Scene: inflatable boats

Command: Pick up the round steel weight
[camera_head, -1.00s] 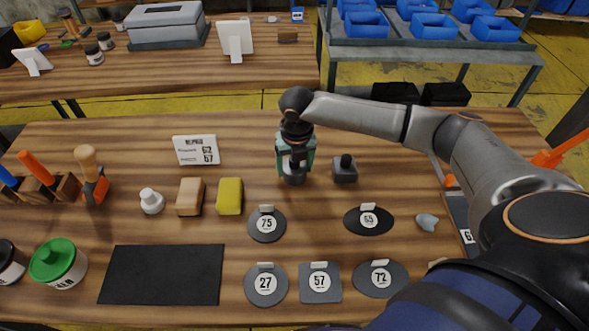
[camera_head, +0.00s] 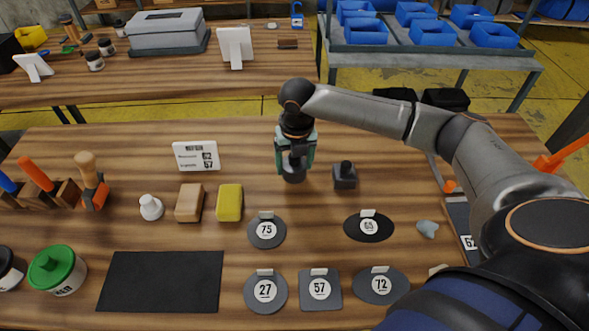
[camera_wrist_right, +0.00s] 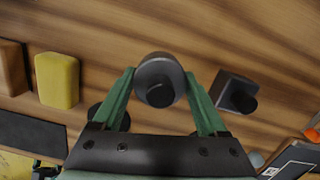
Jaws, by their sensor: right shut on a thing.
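The round steel weight (camera_head: 294,174) is a dark grey cylinder under my right gripper (camera_head: 294,164). In the right wrist view the weight (camera_wrist_right: 159,82) sits between the two green fingertips, which touch its sides; its round knob faces the camera. My right gripper is shut on it. The head view does not clearly show the gap between weight and table. A square dark weight with a knob (camera_head: 344,177) stands just right of it, apart from the gripper; it also shows in the right wrist view (camera_wrist_right: 236,93). My left gripper is not in view.
A yellow block (camera_head: 229,203) and a tan block (camera_head: 189,203) lie to the left. A white sign (camera_head: 196,157) stands behind them. Flat numbered plates, such as 75 (camera_head: 267,241) and 57 (camera_head: 320,303), lie in front. A black mat (camera_head: 162,281) is bare.

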